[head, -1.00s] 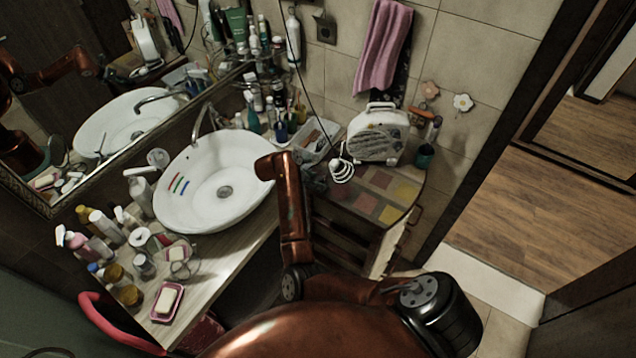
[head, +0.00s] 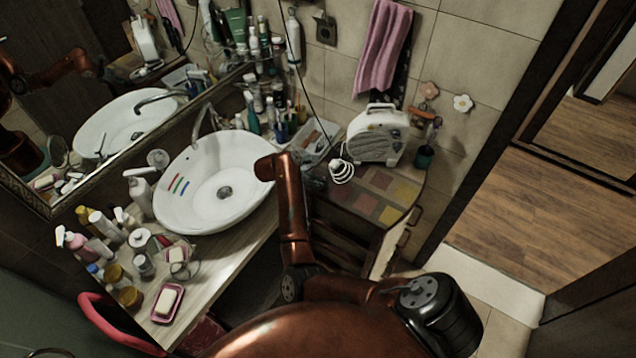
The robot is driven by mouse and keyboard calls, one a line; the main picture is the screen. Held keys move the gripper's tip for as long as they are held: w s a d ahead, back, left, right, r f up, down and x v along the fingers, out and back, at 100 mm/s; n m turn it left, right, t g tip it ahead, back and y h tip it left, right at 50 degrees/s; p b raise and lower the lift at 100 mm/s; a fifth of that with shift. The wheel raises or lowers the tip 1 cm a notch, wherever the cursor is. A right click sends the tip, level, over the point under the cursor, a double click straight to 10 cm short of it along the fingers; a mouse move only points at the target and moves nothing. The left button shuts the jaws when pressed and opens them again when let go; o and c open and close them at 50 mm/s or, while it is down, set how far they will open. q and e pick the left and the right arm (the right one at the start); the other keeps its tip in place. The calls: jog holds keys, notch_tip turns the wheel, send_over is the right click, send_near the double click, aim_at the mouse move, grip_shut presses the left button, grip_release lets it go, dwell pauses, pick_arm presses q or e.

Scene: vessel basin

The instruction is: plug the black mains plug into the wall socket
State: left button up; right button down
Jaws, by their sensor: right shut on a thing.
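The wall socket (head: 325,29) is a dark square plate on the tiled wall, left of the pink towel. My right arm rises in front of the basin. My right gripper (head: 314,183) is a small dark shape beside the forearm, low over the left end of the patterned cabinet top and well below the socket. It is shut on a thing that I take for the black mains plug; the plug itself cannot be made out. A white coiled cable (head: 341,171) lies just right of the gripper, in front of the white heater (head: 379,135). My left gripper is not in view.
The white basin (head: 218,187) and tap are left of my arm. Many bottles (head: 262,100) crowd the corner below and left of the socket. A thin dark cord hangs down the wall. The pink towel (head: 382,48) hangs right of the socket. The patterned cabinet top (head: 385,183) has some bare room.

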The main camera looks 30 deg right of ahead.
jog(key=shift+r, duration=0.1)
jog(key=shift+r+p, duration=1.7)
jog(key=shift+r, duration=1.75)
jog(key=shift+f, duration=0.1)
jog(key=shift+f+b, duration=1.6)
jog(key=shift+f, duration=1.55)
jog(key=shift+r, duration=0.1)
